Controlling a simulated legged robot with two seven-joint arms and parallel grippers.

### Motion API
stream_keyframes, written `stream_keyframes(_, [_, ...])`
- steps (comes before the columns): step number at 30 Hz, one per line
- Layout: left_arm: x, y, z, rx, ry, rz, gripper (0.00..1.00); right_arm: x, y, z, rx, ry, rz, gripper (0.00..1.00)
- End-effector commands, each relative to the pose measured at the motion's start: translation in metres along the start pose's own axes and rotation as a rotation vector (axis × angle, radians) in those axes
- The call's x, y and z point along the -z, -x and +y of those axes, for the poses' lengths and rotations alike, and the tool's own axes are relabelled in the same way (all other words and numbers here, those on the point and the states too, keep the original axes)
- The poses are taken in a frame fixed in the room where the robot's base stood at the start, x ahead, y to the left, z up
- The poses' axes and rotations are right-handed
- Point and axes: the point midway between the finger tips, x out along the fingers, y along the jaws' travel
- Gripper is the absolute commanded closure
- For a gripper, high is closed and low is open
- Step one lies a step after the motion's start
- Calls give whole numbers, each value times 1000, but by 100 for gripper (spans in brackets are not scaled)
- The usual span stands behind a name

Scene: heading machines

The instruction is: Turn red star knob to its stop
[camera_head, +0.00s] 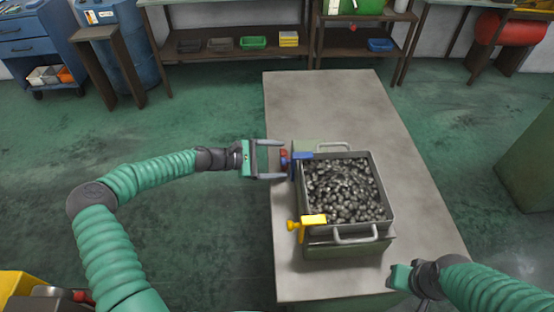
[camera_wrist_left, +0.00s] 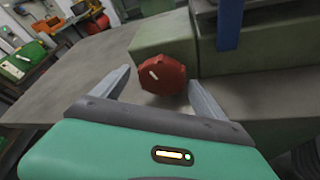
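The red star knob (camera_head: 284,158) is on the left side of a green machine box, beside a blue part. In the left wrist view the knob (camera_wrist_left: 158,74) is a red lobed disc with a pale mark slanting across it. My left gripper (camera_head: 281,160) is open, its fingers pointing right at the knob. In the left wrist view its fingertips (camera_wrist_left: 154,78) stand apart on both sides of the knob, with gaps showing; whether the knob is between them in depth is unclear. My right gripper (camera_head: 400,278) is at the lower right, right of the box; its fingers are not clear.
A metal bin (camera_head: 390,200) full of dark small parts sits on the box, with handles at both ends. A yellow lever (camera_head: 312,220) and a blue part (camera_head: 301,155) stick out at its left. The grey table (camera_head: 320,95) is clear behind it.

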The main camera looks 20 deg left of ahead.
Motion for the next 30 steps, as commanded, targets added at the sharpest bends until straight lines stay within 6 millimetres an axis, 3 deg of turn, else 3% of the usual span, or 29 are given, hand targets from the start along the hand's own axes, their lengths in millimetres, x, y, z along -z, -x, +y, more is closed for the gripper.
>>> stream_keyframes(8, [0, 1, -1, 2, 0, 0, 17, 0, 0, 0, 0, 0, 0, 64])
stream_keyframes(11, [1, 10, 0, 0, -1, 2, 17, 0, 0, 0, 0, 0, 0, 64])
stream_keyframes(14, [2, 31, 0, 0, 0, 3, 17, 0, 0, 0, 0, 0, 0, 64])
stream_keyframes(24, [3, 129, 0, -1, 2, 4, 17, 0, -1, 0, 0, 0, 0, 64])
stream_keyframes(30, [3, 162, 0, 2, 1, 1, 17, 0, -2, 0, 0, 0, 0, 64])
